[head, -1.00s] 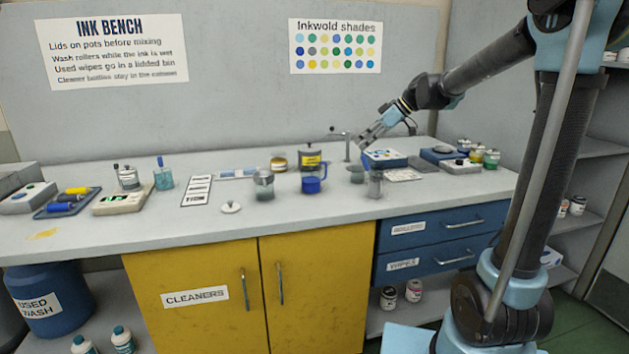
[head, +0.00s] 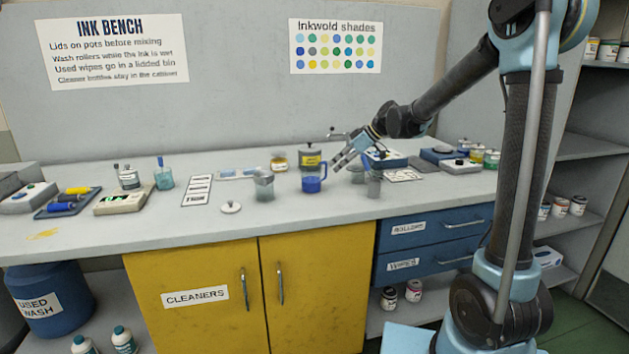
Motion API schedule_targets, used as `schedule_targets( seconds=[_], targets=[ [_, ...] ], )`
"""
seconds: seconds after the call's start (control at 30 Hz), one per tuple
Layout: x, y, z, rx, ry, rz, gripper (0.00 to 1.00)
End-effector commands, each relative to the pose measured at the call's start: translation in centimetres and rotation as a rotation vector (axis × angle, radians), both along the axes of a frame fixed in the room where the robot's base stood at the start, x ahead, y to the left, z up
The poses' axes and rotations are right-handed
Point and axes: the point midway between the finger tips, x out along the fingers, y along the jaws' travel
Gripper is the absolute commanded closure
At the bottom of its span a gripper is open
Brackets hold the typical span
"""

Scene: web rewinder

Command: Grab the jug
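The jug (head: 311,184) is a small blue see-through vessel with its handle on the right side. It stands upright on the bench, just in front of a jar with a yellow label. My gripper (head: 341,163) is just right of the jug and a little above it, pointing down and left. Its fingers look spread with nothing between them. In this view they appear apart from the jug, though the exact gap in depth is hard to tell.
A grey beaker (head: 264,187) stands left of the jug, with a white lid (head: 231,207) on the bench nearby. The yellow-labelled jar (head: 310,160) is close behind. The bench front is clear.

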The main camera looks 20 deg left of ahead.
Motion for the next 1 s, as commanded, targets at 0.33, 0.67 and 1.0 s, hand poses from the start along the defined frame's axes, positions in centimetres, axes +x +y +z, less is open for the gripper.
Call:
schedule_targets(
  seconds=[0.33,0.67,1.0],
  targets=[
    [-0.1,2.9,-3.1,0.0,0.0,0.001,0.86],
    [-0.1,3.2,-3.6,0.0,0.001,-0.001,0.95],
    [-0.1,3.2,-3.5,0.0,0.0,0.0,1.0]
  ],
)
